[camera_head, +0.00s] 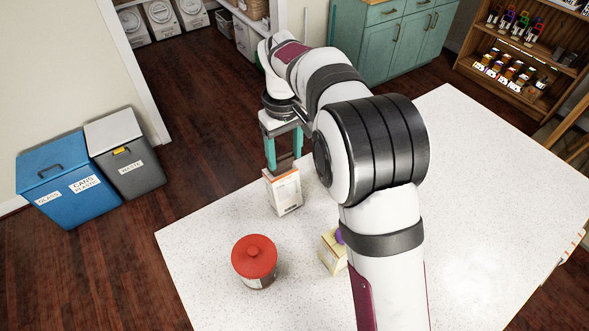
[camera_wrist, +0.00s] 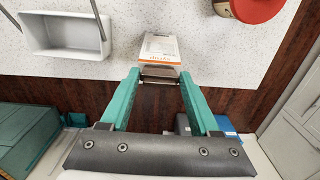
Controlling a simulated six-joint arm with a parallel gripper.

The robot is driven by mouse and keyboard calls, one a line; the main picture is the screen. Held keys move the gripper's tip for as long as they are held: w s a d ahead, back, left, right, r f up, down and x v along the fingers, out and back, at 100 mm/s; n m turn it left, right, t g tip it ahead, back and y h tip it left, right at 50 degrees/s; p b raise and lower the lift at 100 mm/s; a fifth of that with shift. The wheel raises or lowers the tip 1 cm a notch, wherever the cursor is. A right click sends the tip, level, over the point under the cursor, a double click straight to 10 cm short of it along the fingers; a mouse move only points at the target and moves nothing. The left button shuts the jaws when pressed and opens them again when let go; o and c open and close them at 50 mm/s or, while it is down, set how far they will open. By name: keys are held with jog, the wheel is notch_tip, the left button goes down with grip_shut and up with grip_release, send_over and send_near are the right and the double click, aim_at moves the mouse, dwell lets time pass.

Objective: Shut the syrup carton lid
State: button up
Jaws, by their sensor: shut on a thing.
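The syrup carton (camera_head: 284,194) is a white and orange box standing upright near the table's far left edge. In the wrist view it (camera_wrist: 160,47) lies just beyond my fingertips, with its printed name upside down. My gripper (camera_head: 284,165) has two teal fingers and is at the carton's top, on the side by the table edge. In the wrist view my gripper (camera_wrist: 159,74) is shut on the carton, with a grey-brown strip between the fingertips. I cannot tell whether that strip is the lid, or how far the lid stands open.
A red-lidded jar (camera_head: 254,259) stands nearer on the white table (camera_head: 215,235). A pale yellow carton (camera_head: 331,254) with a purple top is partly behind my arm. A grey handled bin (camera_wrist: 65,52) shows in the wrist view. Blue and grey waste bins stand on the floor.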

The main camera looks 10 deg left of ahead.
jog(key=shift+w+a, duration=0.15)
jog(key=shift+a, duration=0.05)
dwell(0.4)
jog(key=shift+w+a, duration=0.15)
jog(key=shift+w, duration=0.05)
jog(key=shift+w+a+r, duration=0.1)
jog(key=shift+w+a, duration=0.35)
dwell(1.2)
jog(key=o, duration=0.5)
notch_tip(320, 180, up, 7)
dwell(0.6)
